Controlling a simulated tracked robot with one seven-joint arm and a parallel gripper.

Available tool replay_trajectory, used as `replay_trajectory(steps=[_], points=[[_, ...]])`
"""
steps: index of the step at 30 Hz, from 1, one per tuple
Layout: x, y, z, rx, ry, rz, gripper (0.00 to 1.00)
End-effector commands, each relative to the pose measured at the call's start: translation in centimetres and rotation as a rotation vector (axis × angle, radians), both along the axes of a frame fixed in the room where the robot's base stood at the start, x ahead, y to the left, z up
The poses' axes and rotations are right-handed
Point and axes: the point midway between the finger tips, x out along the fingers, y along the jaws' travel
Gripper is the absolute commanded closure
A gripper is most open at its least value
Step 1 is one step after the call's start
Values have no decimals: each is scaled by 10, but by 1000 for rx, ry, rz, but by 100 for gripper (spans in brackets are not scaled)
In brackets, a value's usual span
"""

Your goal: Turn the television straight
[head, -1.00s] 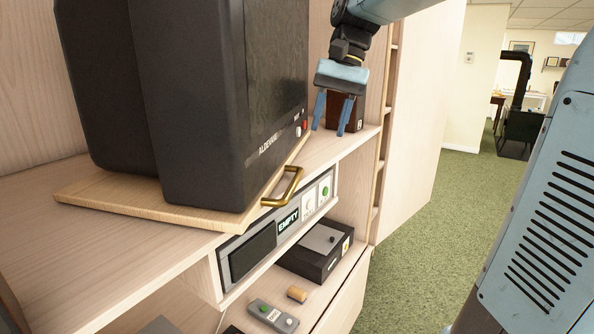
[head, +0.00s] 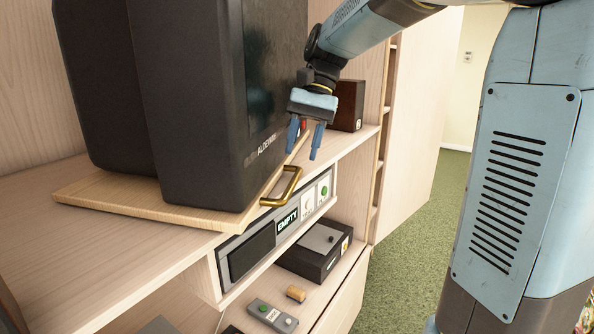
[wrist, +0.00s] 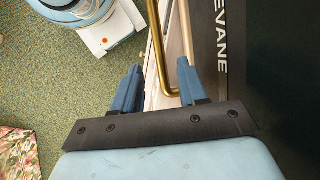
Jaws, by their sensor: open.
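The television (head: 190,100) is a bulky black set on the upper shelf, standing at an angle on a light wooden turning board (head: 150,212). A brass handle (head: 282,188) sticks out from the board's front edge. My gripper (head: 306,140) is open and empty, above and a little behind the handle, in front of the screen's lower right corner. In the wrist view my gripper (wrist: 158,80) points down, and the brass handle (wrist: 162,50) shows between and beyond the fingertips. Part of the television's front (wrist: 225,70) fills the right side there.
A dark brown box (head: 347,106) stands on the shelf behind my gripper. Below, a grey unit (head: 275,232) marked EMPTY and a black box (head: 317,250) sit in the cabinet. A small remote (head: 272,316) lies lower.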

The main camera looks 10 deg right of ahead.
Motion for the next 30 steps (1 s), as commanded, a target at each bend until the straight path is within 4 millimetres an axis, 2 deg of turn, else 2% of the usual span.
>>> replay_trajectory(steps=[3, 9, 15, 23, 30], points=[[-6, 6, -19, -1, 1, 1, 58], [-13, 14, -41, 0, 0, 0, 58], [-16, 17, -51, 1, -1, 1, 58], [-16, 18, -52, 1, -2, 0, 58], [-16, 17, -52, 1, -1, -1, 79]])
